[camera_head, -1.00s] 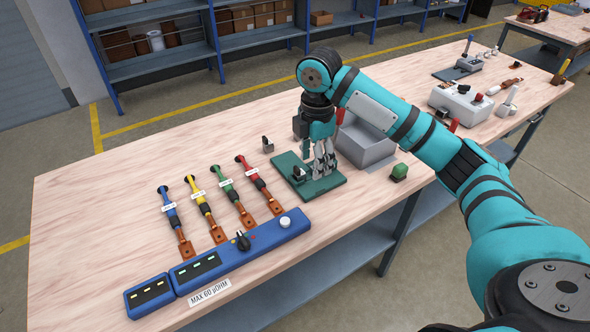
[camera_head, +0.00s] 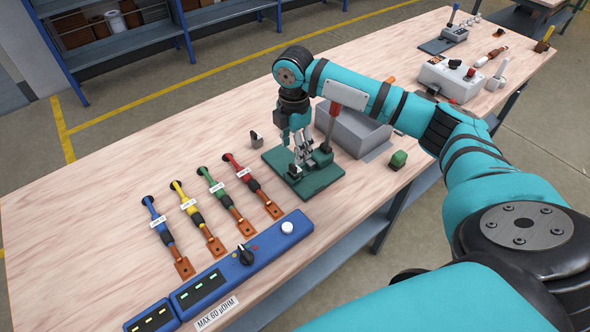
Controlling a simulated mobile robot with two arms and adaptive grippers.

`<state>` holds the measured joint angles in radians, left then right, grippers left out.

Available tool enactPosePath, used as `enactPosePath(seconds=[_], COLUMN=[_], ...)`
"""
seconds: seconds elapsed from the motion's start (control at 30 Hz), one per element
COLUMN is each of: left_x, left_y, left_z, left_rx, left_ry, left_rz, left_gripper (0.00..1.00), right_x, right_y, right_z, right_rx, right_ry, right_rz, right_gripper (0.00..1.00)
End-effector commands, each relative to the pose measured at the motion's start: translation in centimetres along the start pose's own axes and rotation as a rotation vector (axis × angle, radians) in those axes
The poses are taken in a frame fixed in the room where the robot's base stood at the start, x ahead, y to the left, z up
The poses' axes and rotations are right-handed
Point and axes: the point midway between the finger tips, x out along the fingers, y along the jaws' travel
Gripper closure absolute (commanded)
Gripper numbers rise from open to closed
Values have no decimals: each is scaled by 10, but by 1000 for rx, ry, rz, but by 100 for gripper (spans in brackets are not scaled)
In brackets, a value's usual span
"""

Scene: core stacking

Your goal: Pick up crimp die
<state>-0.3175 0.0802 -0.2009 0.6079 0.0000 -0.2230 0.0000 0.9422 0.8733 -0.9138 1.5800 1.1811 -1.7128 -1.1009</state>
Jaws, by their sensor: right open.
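My right gripper (camera_head: 302,155) is above the dark green plate (camera_head: 322,182), fingers pointing down and open. A small dark and light piece, perhaps a crimp die (camera_head: 296,169), sits on the plate under the fingertips and is partly hidden by them. I cannot tell whether the fingers touch it. Two other small blocks stand off the plate: a grey-black one (camera_head: 256,139) to its left and a green one (camera_head: 398,159) to its right. Which of these is the crimp die is unclear. My left gripper is not in view.
A grey open bin (camera_head: 352,130) stands behind the plate, beneath my right arm. A red-handled tool (camera_head: 334,119) rises beside it. Several coloured cables (camera_head: 243,172) and a blue meter strip (camera_head: 245,262) lie to the left. The table's far left is clear.

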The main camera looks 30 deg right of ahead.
Motion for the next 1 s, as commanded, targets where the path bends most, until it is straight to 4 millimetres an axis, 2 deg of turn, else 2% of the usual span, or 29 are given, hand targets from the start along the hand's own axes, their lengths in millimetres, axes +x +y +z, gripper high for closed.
enactPosePath(seconds=[0.1, 0.3, 0.4, 0.6, 0.7, 0.93, 1.0], left_x=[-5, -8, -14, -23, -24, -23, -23], left_y=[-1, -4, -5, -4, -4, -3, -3], left_z=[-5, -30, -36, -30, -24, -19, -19], left_rx=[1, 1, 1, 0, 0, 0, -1], left_ry=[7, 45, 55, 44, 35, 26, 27], left_rz=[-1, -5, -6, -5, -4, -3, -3], left_gripper=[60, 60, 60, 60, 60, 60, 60], right_x=[17, 30, 41, 71, 78, 80, 80], right_y=[0, 0, -2, -3, -3, -3, -3], right_z=[0, 0, 0, 0, 0, 0, 0], right_rx=[-1, 0, 0, 0, -1, -1, -1], right_ry=[0, 0, 0, 0, -1, -1, -1], right_rz=[-2, -1, -3, -2, 0, 1, 1], right_gripper=[48, 48, 48, 48, 48, 48, 57])
